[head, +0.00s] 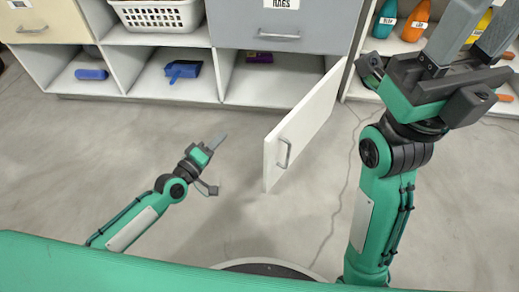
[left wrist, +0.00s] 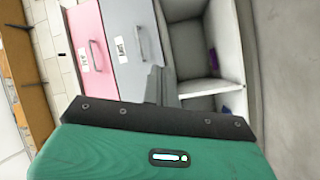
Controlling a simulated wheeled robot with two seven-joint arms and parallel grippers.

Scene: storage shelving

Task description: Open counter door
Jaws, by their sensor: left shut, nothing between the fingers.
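The white counter door (head: 308,122) stands swung wide open in the head view, sticking out from the lower compartment toward me.
Grey drawer (head: 283,22) sits above the open compartment. Blue items (head: 183,70) lie in lower cubbies, and a white basket (head: 158,14) stands above. Colored bottles (head: 416,20) stand on the right shelf. A pink drawer (left wrist: 88,37) shows in the left wrist view. The floor (head: 90,150) at left is clear.

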